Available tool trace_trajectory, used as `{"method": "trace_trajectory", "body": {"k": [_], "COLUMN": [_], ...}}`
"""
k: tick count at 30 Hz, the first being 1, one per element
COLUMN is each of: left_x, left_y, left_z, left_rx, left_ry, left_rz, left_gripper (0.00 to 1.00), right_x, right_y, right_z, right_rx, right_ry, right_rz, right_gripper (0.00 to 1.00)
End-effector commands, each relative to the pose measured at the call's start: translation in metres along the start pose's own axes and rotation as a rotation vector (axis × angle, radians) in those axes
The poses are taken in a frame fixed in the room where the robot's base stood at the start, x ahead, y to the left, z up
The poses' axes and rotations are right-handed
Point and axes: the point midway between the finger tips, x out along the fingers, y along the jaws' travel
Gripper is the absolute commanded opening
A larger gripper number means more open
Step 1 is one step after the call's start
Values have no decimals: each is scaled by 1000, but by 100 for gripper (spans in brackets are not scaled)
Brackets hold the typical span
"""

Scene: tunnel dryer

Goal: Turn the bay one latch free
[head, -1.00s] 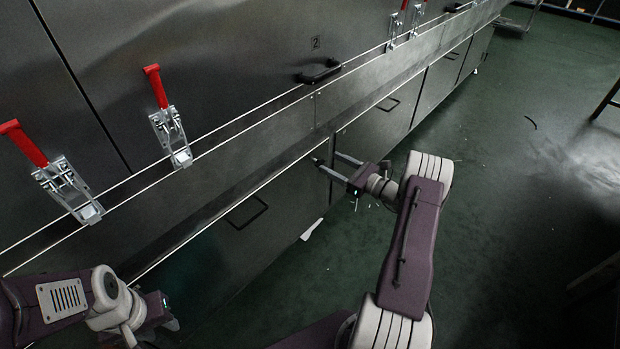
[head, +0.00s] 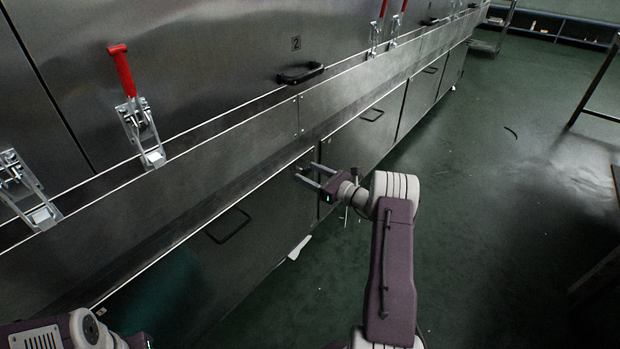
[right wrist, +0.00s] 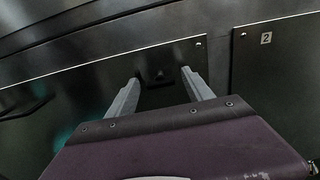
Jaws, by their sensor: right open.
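A small dark latch (right wrist: 158,75) sits near the top right corner of the lower panel (right wrist: 80,105) left of the panel marked 2, in the right wrist view. My right gripper (right wrist: 160,77) is open, with one finger on each side of the latch. I cannot tell whether the fingers touch it. In the head view my right gripper (head: 305,171) is at the upper edge of the lower panels, and the latch is hard to make out there. Only a piece of my left gripper's body shows at the bottom left of the head view; its fingers are out of frame.
Red-handled toggle clamps (head: 122,75) stand along the ledge above. A black handle (head: 300,74) is on the upper door marked 2. Dark pull handles (head: 228,226) are on the lower panels. The green floor (head: 490,190) at right is largely clear.

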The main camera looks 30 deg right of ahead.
Motion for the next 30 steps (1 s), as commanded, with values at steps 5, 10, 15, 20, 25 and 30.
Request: {"method": "trace_trajectory", "body": {"k": [5, 10, 15, 20, 25, 30], "left_x": [-1, -1, -1, 0, 2, 4], "left_y": [0, 0, 0, 0, 0, 0], "left_z": [0, 0, 0, 0, 0, 0], "left_rx": [0, 0, 0, 0, 0, 0], "left_ry": [0, 0, 0, 0, 0, 0], "left_rz": [0, 0, 0, 0, 0, 0], "left_gripper": [36, 36, 36, 36, 36, 36], "right_x": [0, 0, 0, 0, 0, 0], "right_y": [0, 0, 0, 0, 0, 1], "right_z": [1, 1, 0, 0, 0, -1], "right_rx": [0, 0, -2, -30, -116, -254], "right_ry": [0, 0, 0, 1, 1, 1], "right_rz": [0, -1, 0, 0, 0, 0], "right_gripper": [60, 13, 0, 0, 0, 0]}}
